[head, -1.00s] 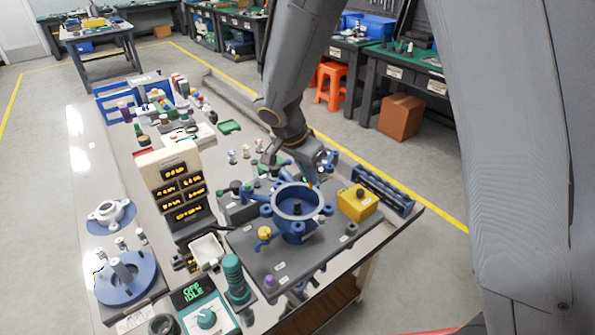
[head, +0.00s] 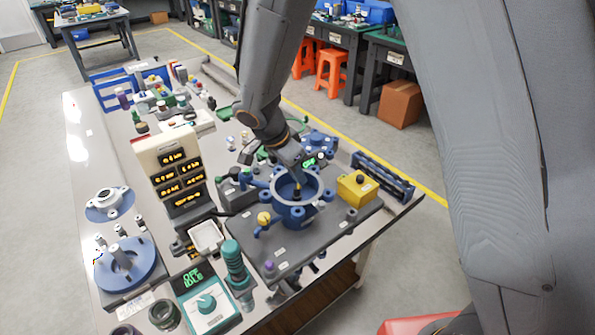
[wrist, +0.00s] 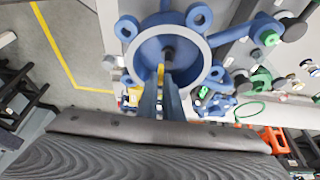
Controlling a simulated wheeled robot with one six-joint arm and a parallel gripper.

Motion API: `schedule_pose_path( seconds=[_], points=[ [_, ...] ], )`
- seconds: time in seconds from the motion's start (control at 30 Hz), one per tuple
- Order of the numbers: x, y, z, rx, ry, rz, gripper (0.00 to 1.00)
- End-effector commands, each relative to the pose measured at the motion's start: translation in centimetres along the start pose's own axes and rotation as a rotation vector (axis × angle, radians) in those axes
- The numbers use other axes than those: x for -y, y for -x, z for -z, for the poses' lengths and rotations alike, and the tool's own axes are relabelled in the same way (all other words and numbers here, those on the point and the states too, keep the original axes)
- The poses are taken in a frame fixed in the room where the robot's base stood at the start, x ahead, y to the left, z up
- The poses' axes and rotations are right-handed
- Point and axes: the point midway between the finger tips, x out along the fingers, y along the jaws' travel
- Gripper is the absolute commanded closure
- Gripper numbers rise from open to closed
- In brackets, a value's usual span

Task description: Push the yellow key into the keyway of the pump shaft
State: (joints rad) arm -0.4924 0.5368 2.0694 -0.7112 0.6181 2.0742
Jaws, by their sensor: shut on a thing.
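The blue pump housing (head: 309,211) stands open at the top on a grey plate, and also fills the top middle of the wrist view (wrist: 207,50). The dark pump shaft (wrist: 169,53) stands inside its ring. My gripper (wrist: 164,78) reaches into the ring with its two fingers close together, shut on the small yellow key (wrist: 160,73). The key is right beside the shaft. I cannot tell whether it touches the shaft or lies in the keyway. The keyway is not distinguishable. In the head view my gripper (head: 297,180) comes down over the housing.
A yellow box (head: 356,188) stands right of the housing, and a blue rack (head: 383,177) behind it. A yellow-knobbed valve (head: 264,219) is at the front left. A display panel (head: 173,169) stands further left. Blue lugs ring the housing rim.

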Motion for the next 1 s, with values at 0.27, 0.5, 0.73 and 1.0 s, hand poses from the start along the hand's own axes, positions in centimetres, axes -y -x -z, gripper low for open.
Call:
schedule_pose_path(
  seconds=[0.27, 0.5, 0.73, 1.0],
  points=[
    [0.00, 0.04, 0.02, 0.000, 0.000, 0.000, 1.00],
    [0.01, -0.10, -0.03, 0.000, 0.001, 0.000, 1.00],
    [0.04, -0.61, -0.23, 0.000, 0.000, 0.001, 1.00],
    [0.01, -0.69, -0.27, 0.000, 0.000, 0.000, 0.72]
  ],
)
